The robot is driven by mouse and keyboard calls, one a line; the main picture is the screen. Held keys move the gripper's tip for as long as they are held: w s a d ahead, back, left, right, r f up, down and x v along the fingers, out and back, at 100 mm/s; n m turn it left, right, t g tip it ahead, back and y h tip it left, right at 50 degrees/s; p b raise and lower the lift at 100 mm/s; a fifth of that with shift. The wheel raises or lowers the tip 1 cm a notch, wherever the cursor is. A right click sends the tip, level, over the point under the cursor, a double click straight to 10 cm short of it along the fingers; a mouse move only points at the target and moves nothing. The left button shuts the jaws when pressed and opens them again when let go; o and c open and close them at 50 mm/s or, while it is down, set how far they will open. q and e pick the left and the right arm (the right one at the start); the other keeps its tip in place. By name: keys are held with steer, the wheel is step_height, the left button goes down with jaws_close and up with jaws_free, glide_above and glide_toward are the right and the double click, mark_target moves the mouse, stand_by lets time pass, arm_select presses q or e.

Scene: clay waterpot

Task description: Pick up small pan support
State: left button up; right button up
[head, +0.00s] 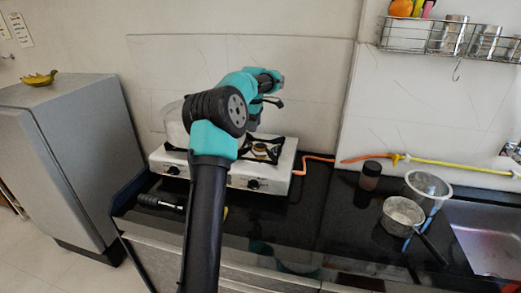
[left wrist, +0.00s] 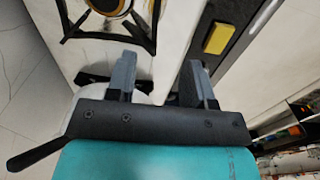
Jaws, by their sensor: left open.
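A black pan support (head: 262,148) sits over the right burner of the white gas stove (head: 279,184). In the left wrist view, a black pan support (left wrist: 112,22) around a round burner shows at the top left, beyond the fingertips and apart from them. My left gripper (head: 272,102) is above the back right part of the stove in the head view. In the left wrist view its two grey fingers (left wrist: 158,62) are spread apart with nothing held between them.
A dark jar (head: 370,176) is close by. An orange gas hose (head: 318,157) runs from the stove. A wire rack (head: 450,40) hangs above.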

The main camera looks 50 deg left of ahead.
arm_select(q)
glide_above(255, 160)
step_height(255, 160, down, 10)
steer(key=shift+a+f, duration=0.15)
steer(key=shift+f, duration=0.15)
steer(key=shift+f, duration=0.15)
steer(key=shift+w+f, duration=0.1)
steer(key=shift+f, duration=2.35)
steer(key=shift+c, duration=0.5)
jaws_close()
